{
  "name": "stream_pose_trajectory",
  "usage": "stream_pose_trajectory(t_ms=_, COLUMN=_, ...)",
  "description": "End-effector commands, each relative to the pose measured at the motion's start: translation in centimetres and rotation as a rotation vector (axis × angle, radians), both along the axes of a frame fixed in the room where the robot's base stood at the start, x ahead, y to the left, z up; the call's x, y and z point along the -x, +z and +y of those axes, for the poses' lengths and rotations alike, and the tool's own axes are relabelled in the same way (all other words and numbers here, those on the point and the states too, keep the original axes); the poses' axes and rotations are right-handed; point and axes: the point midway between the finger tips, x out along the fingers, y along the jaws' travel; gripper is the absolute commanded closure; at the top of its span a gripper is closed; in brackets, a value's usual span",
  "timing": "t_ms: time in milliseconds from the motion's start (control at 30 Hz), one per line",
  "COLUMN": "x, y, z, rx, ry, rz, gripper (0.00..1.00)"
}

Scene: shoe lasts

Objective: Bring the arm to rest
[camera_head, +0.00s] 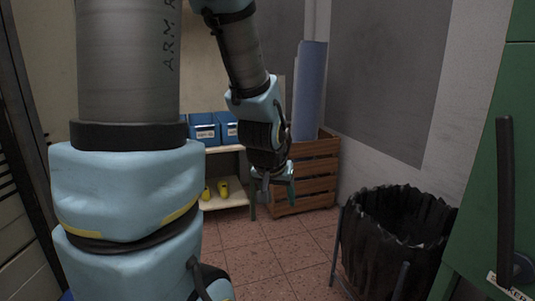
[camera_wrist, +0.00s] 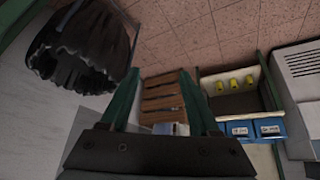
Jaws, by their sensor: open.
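My gripper (camera_head: 276,186) hangs in mid-air, pointing down, in front of the wooden crate in the head view. Its two green fingers are apart, and in the wrist view my gripper (camera_wrist: 162,80) shows no object held between them; the crate shows through the gap. My forearm slopes down to it from the top of the head view. Several yellow shoe lasts (camera_head: 222,188) stand on the lower board of the shelf (camera_head: 234,201), left of my gripper and apart from it. The yellow lasts also show in the wrist view (camera_wrist: 233,83).
Blue labelled bins (camera_head: 206,132) sit on the upper shelf. The slatted wooden crate (camera_head: 312,174) holds a tall blue roll (camera_head: 309,92). A black-lined waste bin (camera_head: 384,240) stands at right, beside a green cabinet (camera_head: 480,190). The tiled floor (camera_head: 262,245) between is clear.

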Motion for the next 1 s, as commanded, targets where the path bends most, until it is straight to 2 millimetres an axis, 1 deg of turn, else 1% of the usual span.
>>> stream_pose_trajectory(t_ms=33, x=0.6, y=-0.5, z=2.1, rx=-0.023, ry=0.041, rz=0.055, gripper=0.38)
stream_pose_trajectory(t_ms=100, x=1.9, y=-1.2, z=4.4, rx=-0.052, ry=0.083, rz=0.134, gripper=0.38)
stream_pose_trajectory(t_ms=200, x=3.8, y=-1.8, z=7.1, rx=-0.079, ry=0.135, rz=0.242, gripper=0.38)
stream_pose_trajectory(t_ms=333, x=6.6, y=-2.2, z=9.8, rx=-0.093, ry=0.196, rz=0.377, gripper=0.38)
stream_pose_trajectory(t_ms=400, x=6.5, y=-0.2, z=9.5, rx=-0.095, ry=0.185, rz=0.373, gripper=0.38)
stream_pose_trajectory(t_ms=567, x=6.5, y=2.5, z=9.5, rx=-0.095, ry=0.184, rz=0.372, gripper=0.38)
stream_pose_trajectory(t_ms=667, x=6.5, y=4.5, z=9.5, rx=-0.096, ry=0.183, rz=0.371, gripper=0.38)
stream_pose_trajectory(t_ms=900, x=6.4, y=10.0, z=9.5, rx=-0.096, ry=0.183, rz=0.371, gripper=0.38)
stream_pose_trajectory(t_ms=1000, x=6.4, y=11.3, z=9.5, rx=-0.096, ry=0.183, rz=0.371, gripper=0.38)
